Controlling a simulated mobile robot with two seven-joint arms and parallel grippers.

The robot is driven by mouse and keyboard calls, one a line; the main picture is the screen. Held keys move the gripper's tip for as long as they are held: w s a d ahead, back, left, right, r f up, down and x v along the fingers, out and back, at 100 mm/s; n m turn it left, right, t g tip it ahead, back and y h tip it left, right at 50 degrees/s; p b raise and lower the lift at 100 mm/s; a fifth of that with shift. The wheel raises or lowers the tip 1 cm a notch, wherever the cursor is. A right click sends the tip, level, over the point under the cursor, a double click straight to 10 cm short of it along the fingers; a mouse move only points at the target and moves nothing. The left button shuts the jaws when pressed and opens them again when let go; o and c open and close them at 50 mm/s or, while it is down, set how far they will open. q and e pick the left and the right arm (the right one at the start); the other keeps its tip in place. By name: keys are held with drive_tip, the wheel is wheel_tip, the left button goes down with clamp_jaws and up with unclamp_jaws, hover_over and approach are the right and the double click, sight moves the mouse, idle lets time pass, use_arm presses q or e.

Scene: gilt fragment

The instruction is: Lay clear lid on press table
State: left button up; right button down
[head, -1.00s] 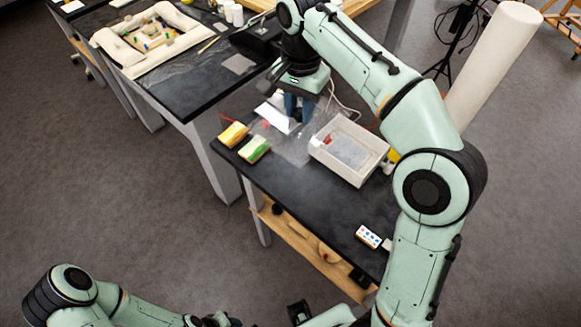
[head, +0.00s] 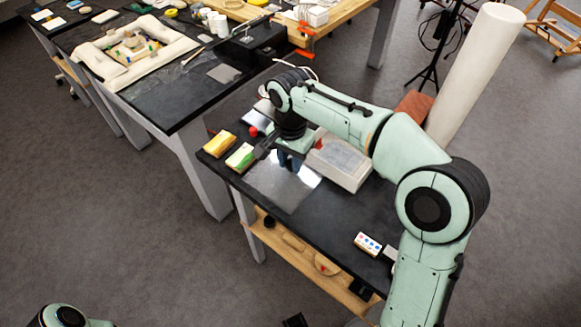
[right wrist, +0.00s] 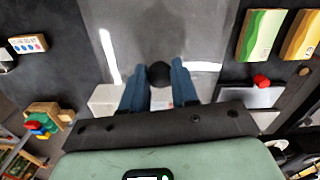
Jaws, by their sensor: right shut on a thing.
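The clear lid (head: 272,186) is a thin see-through sheet with a bright glare, low over the black press table (head: 315,215). I cannot tell whether it touches the top. My right gripper (head: 290,166) is above the lid's far part, in front of the pale box. In the right wrist view the blue fingers (right wrist: 160,85) are shut on the lid's round black knob (right wrist: 159,73), and the sheet (right wrist: 150,32) spreads beyond them. The arm hides part of the lid in the head view. My left gripper is out of view; only a bit of its arm shows.
A pale box (head: 342,163) stands right behind the lid. A yellow block (head: 220,143) and a green-topped block (head: 240,157) lie at the left end. A dotted card (head: 367,243) lies near right. The tabletop between card and lid is clear.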

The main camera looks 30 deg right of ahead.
sight(290, 163)
drive_tip(key=shift+f, duration=1.25)
drive_tip(key=c, duration=0.9)
unclamp_jaws()
drive_tip(key=shift+f, duration=0.15)
drive_tip(key=shift+o, duration=0.2)
wheel_tip(290, 163, up, 12)
drive_tip(key=p, duration=0.2)
